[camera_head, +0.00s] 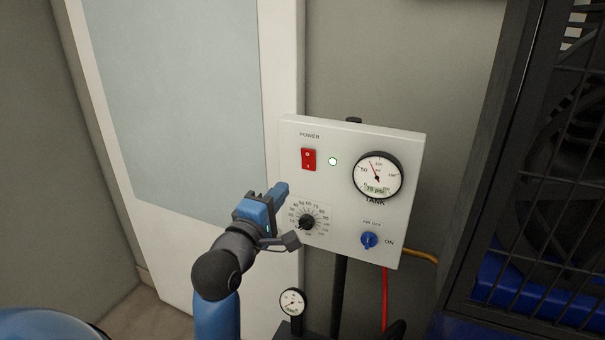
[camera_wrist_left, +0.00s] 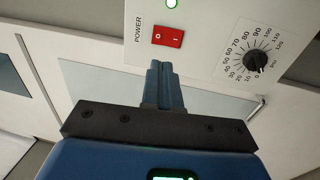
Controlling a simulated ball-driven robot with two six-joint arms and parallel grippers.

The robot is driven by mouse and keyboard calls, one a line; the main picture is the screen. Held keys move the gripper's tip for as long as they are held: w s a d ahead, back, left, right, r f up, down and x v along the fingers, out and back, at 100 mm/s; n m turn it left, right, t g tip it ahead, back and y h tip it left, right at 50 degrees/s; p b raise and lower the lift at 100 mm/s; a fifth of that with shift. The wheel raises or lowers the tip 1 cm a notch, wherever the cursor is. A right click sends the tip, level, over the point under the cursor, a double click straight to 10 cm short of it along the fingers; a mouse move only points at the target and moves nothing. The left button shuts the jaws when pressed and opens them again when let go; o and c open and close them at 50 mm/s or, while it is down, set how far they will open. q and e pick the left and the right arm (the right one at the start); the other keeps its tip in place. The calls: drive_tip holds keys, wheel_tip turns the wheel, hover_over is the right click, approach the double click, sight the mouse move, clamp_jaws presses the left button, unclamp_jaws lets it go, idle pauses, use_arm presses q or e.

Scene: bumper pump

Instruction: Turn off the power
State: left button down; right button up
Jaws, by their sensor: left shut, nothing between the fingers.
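The red power switch (camera_head: 308,159) sits under the word POWER at the upper left of a white control panel (camera_head: 340,200). It also shows in the left wrist view (camera_wrist_left: 168,37), just beyond my fingertips. A round indicator light (camera_head: 333,161) right of the switch is lit whitish green. My left gripper (camera_head: 281,189) is shut and empty, below and left of the switch. In the left wrist view its closed blue fingers (camera_wrist_left: 160,70) point toward the switch, apparently with a small gap. My right gripper is not in view.
The panel also carries a black dial (camera_head: 307,222), a tank gauge (camera_head: 378,176) and a blue air knob (camera_head: 369,240) by the word ON. A small gauge (camera_head: 292,302) stands below. A black fan cage (camera_head: 550,170) is at the right, and a white door (camera_head: 180,100) behind.

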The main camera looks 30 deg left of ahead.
use_arm(q)
drive_tip(key=b, duration=0.5)
approach(308, 155)
drive_tip(key=w, duration=0.5)
drive_tip(key=shift+a+r, duration=0.1)
drive_tip(key=shift+r, duration=0.15)
drive_tip(key=shift+w+r, duration=0.15)
drive_tip(key=shift+w, duration=0.7)
drive_tip(key=shift+w+a+r+p, duration=0.1)
drive_tip(key=shift+w+r+p, duration=0.15)
drive_tip(key=shift+p, duration=0.1)
drive_tip(key=shift+s+f, duration=0.1)
drive_tip(key=shift+s, duration=0.05)
